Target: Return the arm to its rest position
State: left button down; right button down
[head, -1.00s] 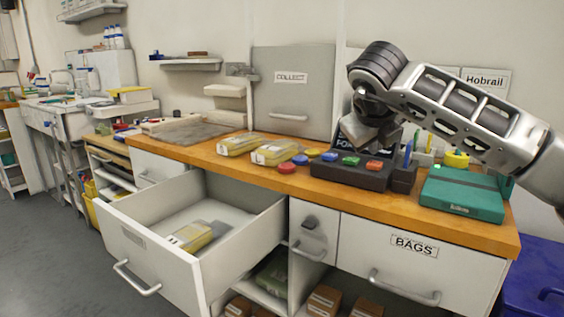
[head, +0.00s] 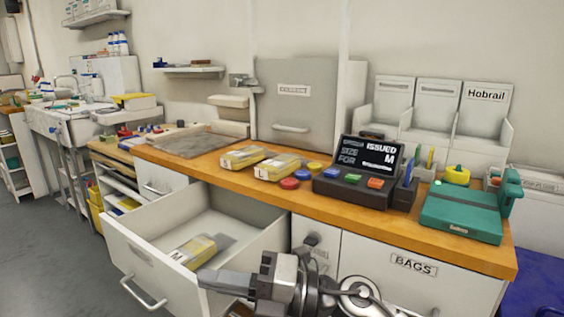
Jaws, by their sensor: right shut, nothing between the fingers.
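My right gripper (head: 228,281) is low in the head view, in front of the counter's drawer fronts. Its fingers point left and are shut with nothing between them. Its tips overlap the right front edge of the open drawer (head: 152,258) in the picture; I cannot tell whether they touch. My right arm comes in from the bottom, right of centre. My left gripper is not in view.
The open drawer juts out and holds a yellow-labelled packet (head: 194,251). On the wooden counter (head: 225,182) are two similar packets (head: 277,167), coloured buttons, a dark terminal (head: 365,170) reading "ISSUED SIZE FOR M" and a green device (head: 462,211). A BAGS drawer (head: 413,264) is closed.

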jog(key=d+f+m+t+h+p, duration=0.1)
jog(key=d+f+m+t+h, duration=0.15)
jog(key=d+m+t, duration=0.4)
jog(key=w+d+f+m+t+h+p, duration=0.1)
jog(key=d+f+m+t+h, duration=0.2)
jog(key=m, duration=0.7)
jog(key=d+f+m+t+h+p, duration=0.1)
jog(key=d+m+t+h, duration=0.4)
jog(key=m, duration=0.4)
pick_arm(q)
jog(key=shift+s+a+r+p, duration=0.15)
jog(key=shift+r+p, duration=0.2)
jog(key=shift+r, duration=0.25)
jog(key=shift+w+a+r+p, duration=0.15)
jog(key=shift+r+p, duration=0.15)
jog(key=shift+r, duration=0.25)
pick_arm(e)
jog(key=s+d+f+m+g+h, duration=0.2)
jog(key=s+d+f+m, duration=0.2)
jog(key=f, duration=0.4)
jog(key=s+d+f+m+g+h, duration=0.3)
jog(key=s+f+m, duration=0.3)
jog(key=s+f, duration=0.2)
jog(key=shift+s+d, duration=0.55)
jog(key=shift+s, duration=0.15)
